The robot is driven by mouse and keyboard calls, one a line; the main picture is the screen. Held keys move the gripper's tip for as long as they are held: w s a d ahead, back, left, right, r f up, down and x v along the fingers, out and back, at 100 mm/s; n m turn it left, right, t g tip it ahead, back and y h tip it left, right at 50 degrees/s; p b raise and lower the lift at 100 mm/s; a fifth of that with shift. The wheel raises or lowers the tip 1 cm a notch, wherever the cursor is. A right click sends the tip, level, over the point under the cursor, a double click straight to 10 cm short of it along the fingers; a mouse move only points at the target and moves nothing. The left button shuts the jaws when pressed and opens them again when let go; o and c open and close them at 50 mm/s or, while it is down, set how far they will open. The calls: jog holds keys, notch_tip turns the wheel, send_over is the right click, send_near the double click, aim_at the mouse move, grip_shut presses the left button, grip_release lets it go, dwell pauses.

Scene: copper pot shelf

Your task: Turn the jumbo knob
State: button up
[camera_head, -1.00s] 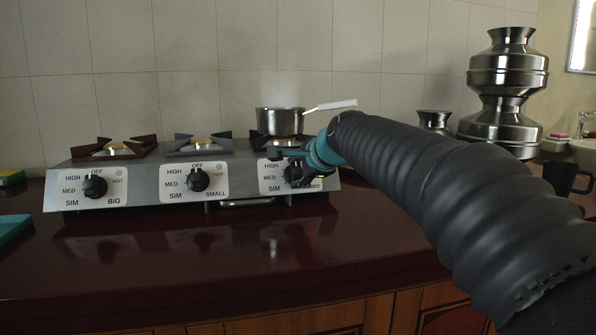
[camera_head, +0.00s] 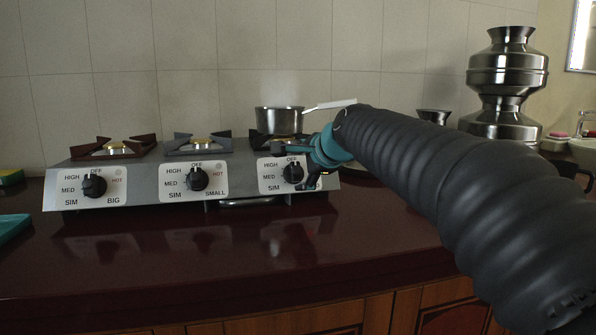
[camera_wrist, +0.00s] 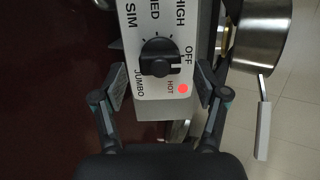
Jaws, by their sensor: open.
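The jumbo knob (camera_head: 292,173) is a black dial on the white plate at the right end of the stove (camera_head: 135,191). In the wrist view the knob (camera_wrist: 158,58) sits above the JUMBO label, with its white mark toward OFF. A red light (camera_wrist: 183,89) glows by HOT. My gripper (camera_head: 301,167) is at the right of the knob in the head view. In the wrist view my gripper (camera_wrist: 160,88) is open, one finger on each side of the plate's lower part. The fingers appear apart from the knob, with nothing held.
A steel saucepan (camera_head: 279,121) with a white handle (camera_head: 330,105) sits on the burner behind the knob, its handle close above my wrist. The BIG knob (camera_head: 94,186) and SMALL knob (camera_head: 197,180) are to the left. The dark red counter (camera_head: 230,262) in front is clear.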

jog(key=v, duration=0.9)
jog(key=shift+s+d+r, duration=0.15)
jog(key=shift+s+r, duration=0.05)
jog(key=shift+s, duration=0.15)
